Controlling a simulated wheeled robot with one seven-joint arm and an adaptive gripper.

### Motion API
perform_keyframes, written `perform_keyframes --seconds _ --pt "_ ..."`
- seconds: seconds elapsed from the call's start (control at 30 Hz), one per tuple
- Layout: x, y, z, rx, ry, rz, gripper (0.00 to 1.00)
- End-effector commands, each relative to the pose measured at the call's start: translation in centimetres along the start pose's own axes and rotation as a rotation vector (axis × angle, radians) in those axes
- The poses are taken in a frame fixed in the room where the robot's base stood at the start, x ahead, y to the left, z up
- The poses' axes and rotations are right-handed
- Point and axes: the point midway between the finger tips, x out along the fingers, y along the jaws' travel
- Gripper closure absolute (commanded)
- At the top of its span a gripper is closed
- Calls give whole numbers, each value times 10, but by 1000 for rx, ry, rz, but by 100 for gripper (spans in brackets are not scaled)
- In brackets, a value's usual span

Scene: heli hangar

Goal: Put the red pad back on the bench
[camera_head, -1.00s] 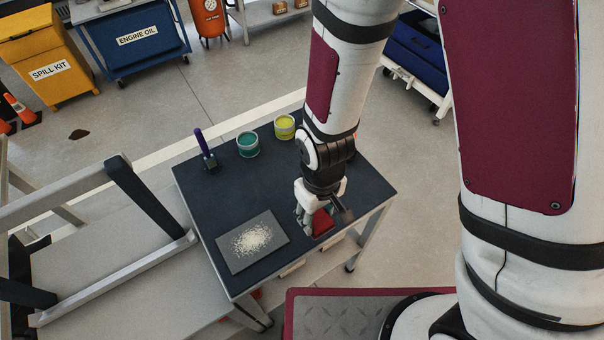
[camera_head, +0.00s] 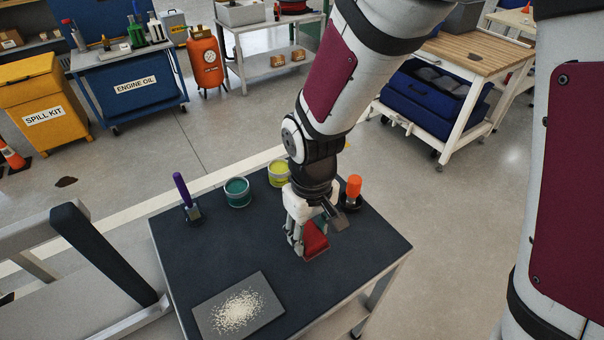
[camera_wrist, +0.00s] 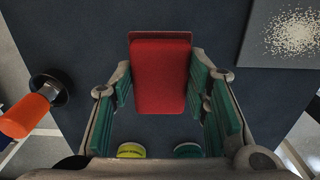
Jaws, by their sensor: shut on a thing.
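The red pad (camera_head: 316,240) is a small red block between the fingers of my gripper (camera_head: 304,250), over the right half of the dark bench top (camera_head: 235,245). In the wrist view the red pad (camera_wrist: 160,75) lies between the green-lined fingers (camera_wrist: 165,108), and my gripper is shut on it. The pad is at or just above the bench surface; I cannot tell whether it touches. My fingers hide part of it in the head view.
On the bench stand a purple-handled tool (camera_head: 187,200), a teal tin (camera_head: 237,193), a yellow tin (camera_head: 278,174) and an orange-handled tool (camera_head: 352,190). A grey plate with pale grains (camera_head: 208,318) lies at the front left. The bench's right front is clear.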

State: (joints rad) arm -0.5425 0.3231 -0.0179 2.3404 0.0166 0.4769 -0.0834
Motion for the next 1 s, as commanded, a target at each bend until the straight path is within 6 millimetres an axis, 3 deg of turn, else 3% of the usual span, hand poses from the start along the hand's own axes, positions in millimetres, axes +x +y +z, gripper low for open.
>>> perform_keyframes --seconds 0.1,0.3,0.47,0.8,1.0 --pt "6 10 -28 1 1 0 93" --pt "7 18 -54 0 -1 0 93" --pt "9 20 -59 0 0 0 93" --pt "41 20 -59 0 -1 0 93" --pt "41 19 -58 0 0 0 93"
